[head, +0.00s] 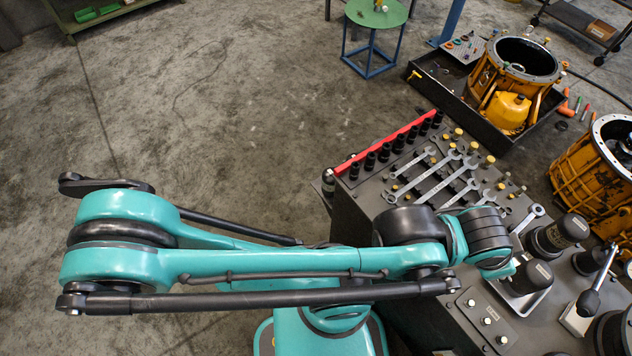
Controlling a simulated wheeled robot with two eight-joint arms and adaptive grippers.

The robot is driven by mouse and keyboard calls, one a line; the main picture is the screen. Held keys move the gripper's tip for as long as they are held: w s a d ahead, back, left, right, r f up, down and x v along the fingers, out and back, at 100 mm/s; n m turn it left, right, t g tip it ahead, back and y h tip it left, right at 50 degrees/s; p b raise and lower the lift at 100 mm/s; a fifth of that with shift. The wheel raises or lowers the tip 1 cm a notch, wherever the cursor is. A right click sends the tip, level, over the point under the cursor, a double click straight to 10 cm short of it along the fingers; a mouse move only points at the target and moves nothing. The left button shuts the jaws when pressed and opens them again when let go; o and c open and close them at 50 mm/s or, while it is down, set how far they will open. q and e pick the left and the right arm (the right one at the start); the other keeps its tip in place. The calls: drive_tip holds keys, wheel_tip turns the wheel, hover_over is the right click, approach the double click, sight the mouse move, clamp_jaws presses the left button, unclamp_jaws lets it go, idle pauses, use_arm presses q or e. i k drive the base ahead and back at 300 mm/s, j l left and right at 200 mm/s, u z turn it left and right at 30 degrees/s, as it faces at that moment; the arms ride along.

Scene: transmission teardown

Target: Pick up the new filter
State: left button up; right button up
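Two black cylinders with pale labels look like filters. One (533,277) sits on a small metal tray (516,303) on the bench, and the other (560,234) stands just behind it to the right. I cannot tell which is the new one. My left arm reaches across from the left, and its wrist end hangs just left of the cylinder on the tray. My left gripper (512,268) is mostly hidden under the wrist, so I see neither its fingers nor whether it touches the cylinder. My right gripper is not in view.
The dark bench (365,211) holds wrenches (445,182), black sockets (385,152) and a red rail (383,142). A lever with a black knob (588,302) stands right of the tray. Orange housings (585,163) stand beyond. Open floor lies left.

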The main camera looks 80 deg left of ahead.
sight(328, 183)
drive_tip(key=u, duration=2.7)
drive_tip(key=z, duration=3)
drive_tip(key=u, duration=3)
